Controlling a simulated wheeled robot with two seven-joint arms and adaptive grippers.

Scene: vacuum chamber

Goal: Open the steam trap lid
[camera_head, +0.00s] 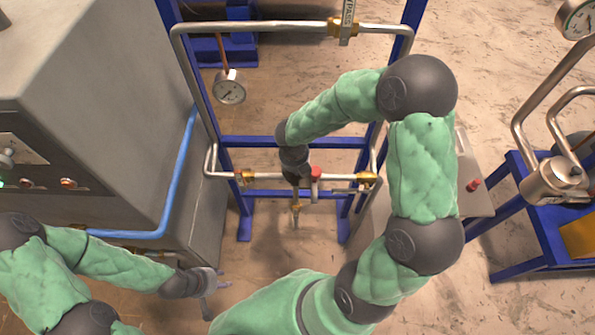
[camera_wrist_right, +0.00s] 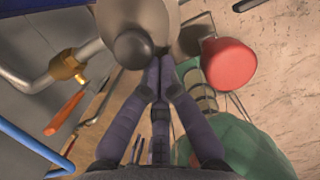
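A rounded grey metal body with a dark round knob (camera_wrist_right: 133,48), which looks like the steam trap and its lid, sits at the top of the right wrist view. My right gripper (camera_wrist_right: 162,62) has its fingers drawn together with the tips right beside the knob and against or just in front of the grey body; nothing shows between them. In the head view my right gripper (camera_head: 294,172) reaches down onto the middle of the lower pipe and hides most of the trap. My left gripper (camera_head: 206,295) hangs at lower left, away from the pipe; its fingers are too small to read.
A red knob (camera_head: 316,172) sits just right of my right gripper. The steel pipe (camera_head: 272,175) with brass fittings (camera_head: 245,177) runs across the blue frame (camera_head: 262,141). A pressure gauge (camera_head: 229,87) hangs above left. A grey cabinet (camera_head: 120,110) stands left; a blue table (camera_head: 530,215) stands right.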

